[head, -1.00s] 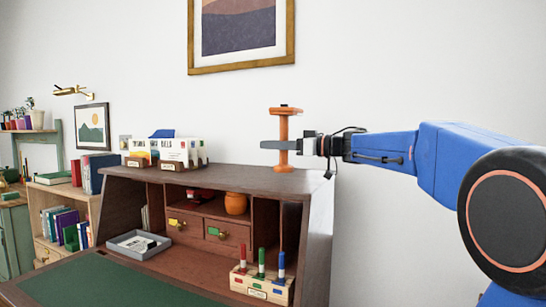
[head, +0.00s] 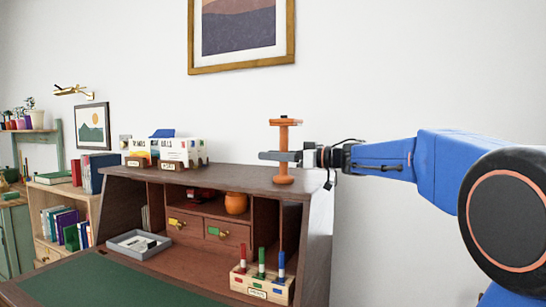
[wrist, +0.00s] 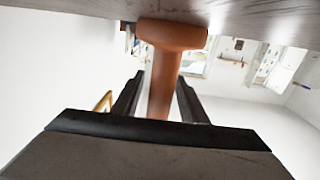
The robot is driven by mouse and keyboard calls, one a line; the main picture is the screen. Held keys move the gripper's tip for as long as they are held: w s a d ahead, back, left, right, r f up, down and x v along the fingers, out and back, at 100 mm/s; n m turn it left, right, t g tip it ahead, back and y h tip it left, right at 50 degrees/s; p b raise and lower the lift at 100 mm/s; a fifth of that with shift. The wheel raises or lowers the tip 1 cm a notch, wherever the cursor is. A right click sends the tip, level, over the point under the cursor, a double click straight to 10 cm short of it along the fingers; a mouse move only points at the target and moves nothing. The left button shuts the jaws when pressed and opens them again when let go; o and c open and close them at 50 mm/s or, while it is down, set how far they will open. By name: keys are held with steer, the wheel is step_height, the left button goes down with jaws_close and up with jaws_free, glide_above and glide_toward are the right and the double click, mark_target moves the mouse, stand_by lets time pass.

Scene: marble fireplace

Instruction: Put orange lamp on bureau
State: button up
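The orange lamp (head: 284,136) stands upright on the right part of the top of the bureau (head: 240,176). It has a flat top, a thin stem and a round base. In the wrist view, which is upside down, the lamp's base (wrist: 172,35) meets the wooden bureau top (wrist: 80,8). My gripper (head: 281,156) reaches in from the right at the height of the stem. In the wrist view its two fingers (wrist: 160,85) stand on either side of the stem, with a narrow gap at the left finger. The gripper looks open around the stem.
Card boxes (head: 165,152) stand on the left of the bureau top. An orange jar (head: 236,203), a grey tray (head: 138,244) and a marker holder (head: 262,286) are lower in the bureau. The bureau top between the card boxes and the lamp is clear. A framed picture (head: 240,68) hangs above.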

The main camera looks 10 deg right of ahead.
steer(key=shift+r, duration=0.15)
steer(key=v, duration=1.2)
